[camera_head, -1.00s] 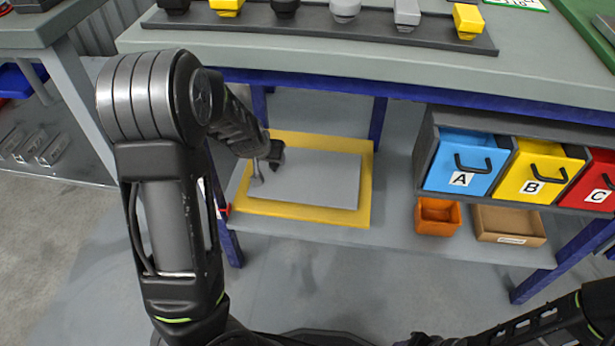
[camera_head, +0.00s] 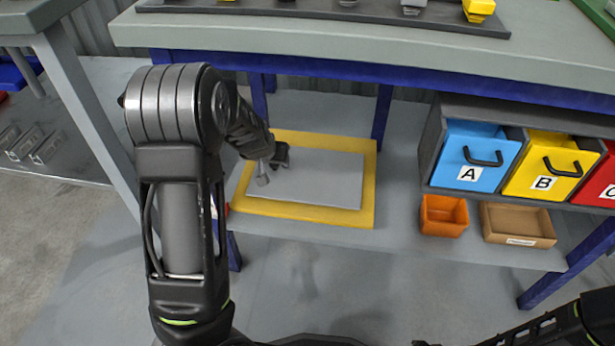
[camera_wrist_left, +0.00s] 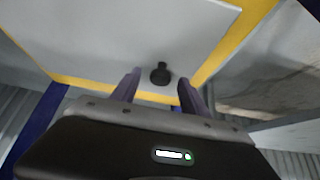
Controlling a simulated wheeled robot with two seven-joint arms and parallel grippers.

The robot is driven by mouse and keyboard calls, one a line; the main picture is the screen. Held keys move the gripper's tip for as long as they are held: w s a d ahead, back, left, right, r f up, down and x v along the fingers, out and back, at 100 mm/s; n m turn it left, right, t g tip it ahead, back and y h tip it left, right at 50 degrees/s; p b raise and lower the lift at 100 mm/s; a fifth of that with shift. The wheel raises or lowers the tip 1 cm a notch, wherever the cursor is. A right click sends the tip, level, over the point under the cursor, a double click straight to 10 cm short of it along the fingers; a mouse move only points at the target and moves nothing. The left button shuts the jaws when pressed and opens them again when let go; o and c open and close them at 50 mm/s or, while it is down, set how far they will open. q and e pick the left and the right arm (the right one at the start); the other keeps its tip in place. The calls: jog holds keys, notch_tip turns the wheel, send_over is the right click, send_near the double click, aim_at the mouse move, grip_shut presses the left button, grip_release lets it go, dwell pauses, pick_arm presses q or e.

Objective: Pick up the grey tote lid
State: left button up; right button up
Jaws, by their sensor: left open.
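The grey tote lid (camera_head: 320,180) is a flat grey panel lying on a yellow-bordered surface (camera_head: 300,215) on the lower shelf. It also shows in the left wrist view (camera_wrist_left: 110,35), with a dark round knob (camera_wrist_left: 161,72) near its edge. My left gripper (camera_head: 271,168) is at the left part of the lid in the head view. In the left wrist view its two fingers (camera_wrist_left: 158,80) are apart, one on each side of the knob. I cannot tell whether they touch it. My left arm hides part of the shelf. My right gripper does not show.
The table top (camera_head: 330,38) with its blue rail (camera_head: 330,70) overhangs the shelf. Blue (camera_head: 475,155), yellow (camera_head: 545,165) and red (camera_head: 597,180) bins stand at the right. An orange bin (camera_head: 443,216) and a cardboard tray (camera_head: 518,224) sit below them. Blue legs (camera_head: 382,112) flank the shelf.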

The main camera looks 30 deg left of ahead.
pick_arm(q)
jog(key=shift+c, duration=0.4)
grip_shut()
dwell(0.4)
jog(key=shift+r, duration=0.1)
dwell(0.8)
